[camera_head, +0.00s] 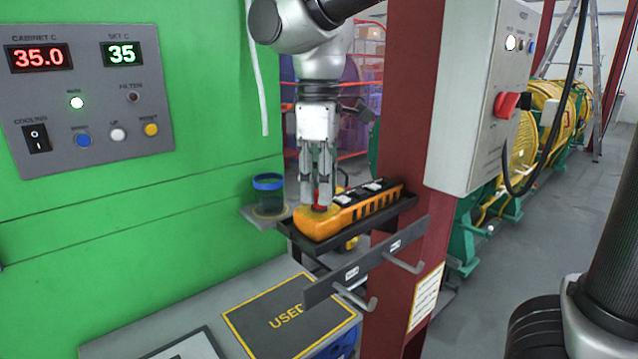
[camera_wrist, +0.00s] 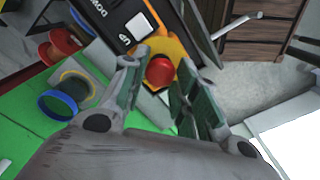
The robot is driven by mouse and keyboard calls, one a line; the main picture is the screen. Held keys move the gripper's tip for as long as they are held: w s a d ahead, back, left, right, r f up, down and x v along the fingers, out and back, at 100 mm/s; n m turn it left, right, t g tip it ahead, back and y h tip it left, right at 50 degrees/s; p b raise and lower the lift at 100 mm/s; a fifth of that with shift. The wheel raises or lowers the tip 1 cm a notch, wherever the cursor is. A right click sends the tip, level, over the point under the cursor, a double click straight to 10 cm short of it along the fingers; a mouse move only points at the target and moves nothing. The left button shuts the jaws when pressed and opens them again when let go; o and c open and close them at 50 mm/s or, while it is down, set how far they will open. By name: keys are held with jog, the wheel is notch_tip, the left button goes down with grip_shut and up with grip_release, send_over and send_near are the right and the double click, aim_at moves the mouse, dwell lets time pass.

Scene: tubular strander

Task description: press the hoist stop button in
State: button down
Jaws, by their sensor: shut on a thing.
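The hoist pendant (camera_head: 350,212) is an orange-yellow box with black and white keys, lying in a black holder (camera_head: 408,206). Its red round stop button (camera_head: 319,207) is on the near left end, mostly hidden by my fingers in the head view. My gripper (camera_head: 317,202) points down over that end. In the wrist view the red stop button (camera_wrist: 160,71) lies between the two fingertips of my gripper (camera_wrist: 158,64), with the yellow end of the pendant (camera_wrist: 172,46) around it. The fingers are shut on the button. I cannot tell how far in the button is.
A blue-rimmed cup (camera_head: 268,190) stands on a small shelf just left of the pendant. A red column (camera_head: 400,120) and a grey switch box (camera_head: 470,100) are close on the right. A rail with hooks (camera_head: 365,262) juts out below. A green cabinet (camera_head: 200,215) fills the left.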

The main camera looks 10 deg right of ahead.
jog(key=shift+f, duration=0.5)
jog(key=c, duration=1.1)
grip_release()
jog(key=shift+o, duration=0.2)
notch_tip(320, 180, up, 12)
